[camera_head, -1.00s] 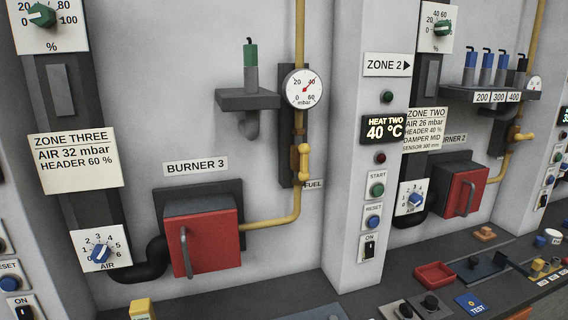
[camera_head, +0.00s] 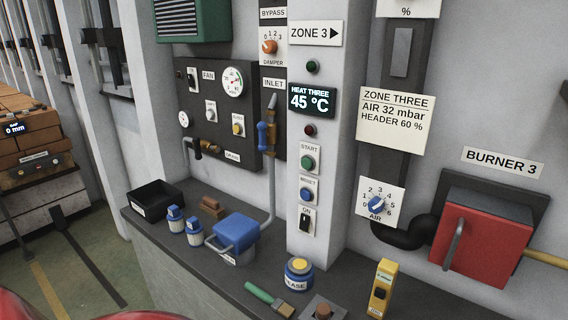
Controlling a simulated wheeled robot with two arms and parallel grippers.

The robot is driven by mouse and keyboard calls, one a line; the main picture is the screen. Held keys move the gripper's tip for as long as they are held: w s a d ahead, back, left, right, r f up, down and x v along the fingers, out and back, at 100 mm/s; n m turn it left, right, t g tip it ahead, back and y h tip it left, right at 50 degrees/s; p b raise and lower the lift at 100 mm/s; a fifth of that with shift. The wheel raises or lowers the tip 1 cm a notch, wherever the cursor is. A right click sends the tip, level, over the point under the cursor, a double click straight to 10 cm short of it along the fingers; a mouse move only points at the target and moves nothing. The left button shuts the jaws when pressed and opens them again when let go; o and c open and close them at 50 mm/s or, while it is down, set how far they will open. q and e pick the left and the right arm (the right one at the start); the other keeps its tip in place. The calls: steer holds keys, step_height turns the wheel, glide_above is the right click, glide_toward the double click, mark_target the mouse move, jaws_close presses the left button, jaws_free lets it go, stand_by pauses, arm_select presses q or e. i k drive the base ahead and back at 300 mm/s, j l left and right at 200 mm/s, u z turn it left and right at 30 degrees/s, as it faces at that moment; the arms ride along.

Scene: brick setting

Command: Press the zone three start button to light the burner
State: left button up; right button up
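The zone three pillar (camera_head: 335,120) stands right of centre with a ZONE 3 sign (camera_head: 315,33) and a display (camera_head: 311,100) reading HEAT THREE 45 °C. Below it, the green zone three START button (camera_head: 308,163) sits above a blue RESET button (camera_head: 306,194) and a black ON switch (camera_head: 305,220). A green lamp (camera_head: 313,66) and a dark red lamp (camera_head: 310,130) are on the same pillar. Burner 3 (camera_head: 483,245) is a red box with a handle at the right. Neither gripper shows. A red curved shape fills the bottom left corner.
The dark ledge (camera_head: 262,290) holds a grease tin (camera_head: 299,274), a green-handled brush (camera_head: 268,300), a yellow device (camera_head: 381,288), a blue-lidded container (camera_head: 236,235) and a black bin (camera_head: 155,200). A fan panel (camera_head: 215,110) is on the left wall. Bricks (camera_head: 30,125) stand far left.

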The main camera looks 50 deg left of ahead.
mark_target(306, 162)
steer(key=u, duration=1.35)
